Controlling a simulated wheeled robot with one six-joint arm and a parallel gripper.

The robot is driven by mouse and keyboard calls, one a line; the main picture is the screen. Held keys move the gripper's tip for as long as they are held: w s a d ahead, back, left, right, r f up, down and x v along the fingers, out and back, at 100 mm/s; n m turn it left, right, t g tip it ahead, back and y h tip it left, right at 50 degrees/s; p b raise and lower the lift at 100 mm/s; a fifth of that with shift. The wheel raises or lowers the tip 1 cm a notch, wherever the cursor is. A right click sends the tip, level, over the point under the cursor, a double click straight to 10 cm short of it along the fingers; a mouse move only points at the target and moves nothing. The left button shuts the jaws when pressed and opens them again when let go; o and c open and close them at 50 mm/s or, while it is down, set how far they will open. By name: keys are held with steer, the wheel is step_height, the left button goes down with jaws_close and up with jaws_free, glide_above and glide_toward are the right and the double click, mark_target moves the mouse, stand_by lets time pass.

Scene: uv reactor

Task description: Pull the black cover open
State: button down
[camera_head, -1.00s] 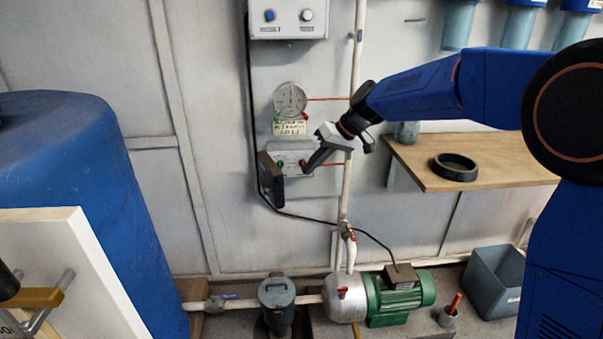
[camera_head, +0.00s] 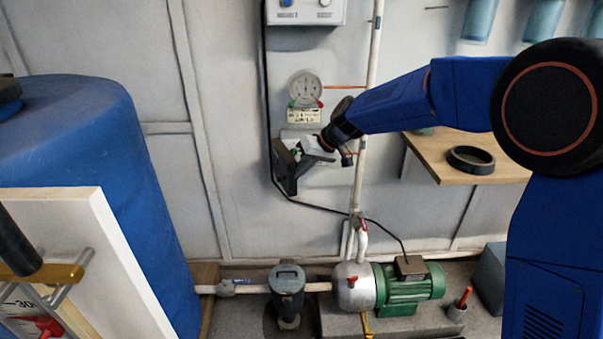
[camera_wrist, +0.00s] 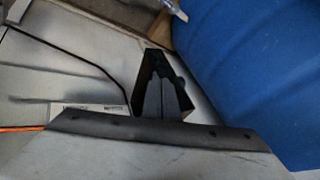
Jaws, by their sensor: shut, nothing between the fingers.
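The black cover (camera_head: 283,166) is a dark panel standing out from the left side of a pale wall box (camera_head: 312,146), swung away from its front. My gripper (camera_head: 299,172) is at the cover's right side, its fingers pointing down and left. The fingers are shut and empty, and overlap the cover's edge in the picture. I cannot tell whether they touch it. In the wrist view my finger pair (camera_wrist: 160,98) is in front of the dark cover (camera_wrist: 157,60), hiding much of it.
A round gauge (camera_head: 305,88) is above the box, and a white vertical pipe (camera_head: 369,70) runs to its right. A black cable hangs along the wall. A blue tank (camera_head: 90,130) stands at left, a green pump (camera_head: 408,286) below, and a wooden shelf (camera_head: 440,160) at right.

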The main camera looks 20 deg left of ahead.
mark_target(278, 177)
steer(key=shift+s+a, duration=0.1)
steer(key=shift+a, duration=0.05)
steer(key=shift+s+a+m+t, duration=0.4)
steer(key=shift+s+a+m, duration=0.1)
steer(key=shift+a+m, duration=0.15)
steer(key=a+m, duration=0.1)
steer(key=s+a+m+t, duration=0.1)
steer(key=a, duration=0.1)
steer(key=shift+s+a, duration=0.1)
steer(key=shift+s, duration=0.1)
steer(key=shift+s+a, duration=0.2)
steer(key=shift+a, duration=0.7)
steer(key=shift+s+a, duration=0.15)
steer(key=shift+a, duration=0.75)
